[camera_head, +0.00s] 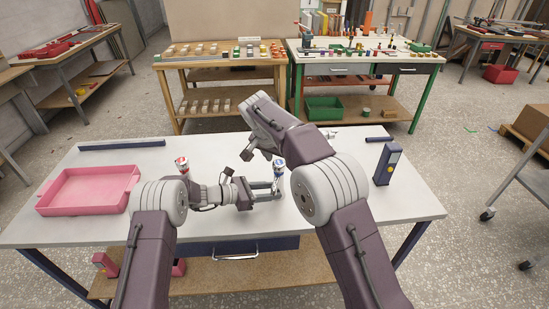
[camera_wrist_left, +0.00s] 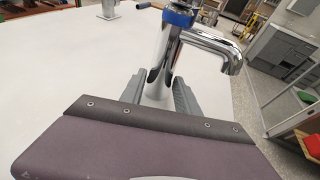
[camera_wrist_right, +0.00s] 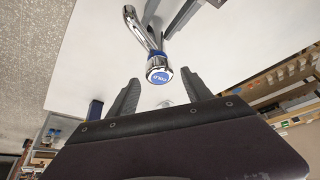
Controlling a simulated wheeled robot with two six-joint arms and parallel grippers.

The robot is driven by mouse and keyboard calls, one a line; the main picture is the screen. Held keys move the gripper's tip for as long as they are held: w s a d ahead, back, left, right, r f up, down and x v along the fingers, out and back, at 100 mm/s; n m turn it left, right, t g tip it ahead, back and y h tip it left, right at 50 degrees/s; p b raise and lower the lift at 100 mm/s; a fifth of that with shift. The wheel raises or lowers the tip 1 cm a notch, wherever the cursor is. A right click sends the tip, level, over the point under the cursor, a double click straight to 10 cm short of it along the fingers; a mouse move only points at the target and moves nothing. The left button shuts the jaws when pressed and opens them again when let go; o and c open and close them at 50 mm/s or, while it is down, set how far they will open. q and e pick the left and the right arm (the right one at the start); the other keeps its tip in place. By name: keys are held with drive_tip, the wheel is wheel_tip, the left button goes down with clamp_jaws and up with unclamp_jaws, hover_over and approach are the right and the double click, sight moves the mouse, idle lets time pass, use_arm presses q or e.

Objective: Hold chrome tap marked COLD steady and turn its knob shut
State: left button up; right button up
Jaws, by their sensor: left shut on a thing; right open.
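The chrome tap marked COLD (camera_head: 278,179) stands upright on the white table, with a blue-ringed knob on top. In the left wrist view its chrome body (camera_wrist_left: 161,62) rises between the fingers, its spout bending to the right. My left gripper (camera_wrist_left: 159,92) is shut on the tap's body below the knob. In the right wrist view the round knob (camera_wrist_right: 158,77) faces the camera with its blue COLD label. My right gripper (camera_wrist_right: 160,92) is open, its fingers apart on either side below the knob in the picture; I cannot tell whether they touch it. The right arm partly hides this area in the head view.
A second tap with a red ring (camera_head: 182,165) stands behind my left forearm. A pink tray (camera_head: 88,207) lies at the table's left, and a blue device (camera_head: 386,164) stands at the right. Dark bars lie near the back edge. The table's right front is clear.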

sight(280, 163)
drive_tip(key=shift+r, duration=1.25)
drive_tip(key=n, duration=0.1)
drive_tip(key=n+y, duration=0.1)
drive_tip(key=n, duration=0.1)
drive_tip(key=shift+s+d+r+n+y, duration=0.1)
drive_tip(key=shift+r+n+y, duration=0.2)
drive_tip(key=shift+r, duration=0.05)
drive_tip(key=shift+r+n+y, duration=0.3)
drive_tip(key=shift+n+y, duration=0.2)
drive_tip(key=shift+n, duration=0.5)
drive_tip(key=n, duration=0.2)
drive_tip(key=r+n+y, duration=0.1)
drive_tip(key=shift+r+n+y, duration=0.3)
drive_tip(key=shift+n, duration=0.1)
drive_tip(key=shift+r+n+y, duration=0.5)
drive_tip(key=shift+r+n, duration=0.05)
drive_tip(key=shift+n, duration=0.45)
wheel_tip(280, 163, down, 9)
drive_tip(key=shift+f, duration=0.1)
